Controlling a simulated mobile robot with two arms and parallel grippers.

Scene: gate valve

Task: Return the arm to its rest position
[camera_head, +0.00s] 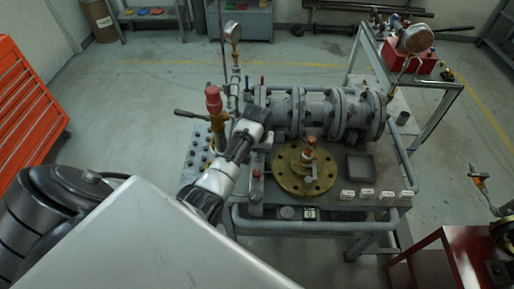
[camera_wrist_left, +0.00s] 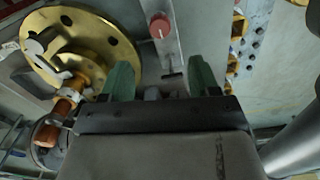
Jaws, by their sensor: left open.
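My left arm comes in from the left in the head view and reaches over the valve bench (camera_head: 345,205). My left gripper (camera_head: 250,122) is above the bench, left of the brass flange (camera_head: 305,186); its fingertips cannot be made out there. In the left wrist view its two green fingers (camera_wrist_left: 159,82) are apart, with nothing held between them. The brass flange also shows in the left wrist view (camera_wrist_left: 104,34), left of the fingers. My right gripper is not in view.
A grey pipe body (camera_head: 315,112) with flanges lies behind the brass flange. A red-topped valve (camera_head: 213,100) stands just left of my gripper. A red knob (camera_wrist_left: 160,25) is ahead of the fingers in the wrist view. An orange cabinet (camera_head: 28,110) is at left.

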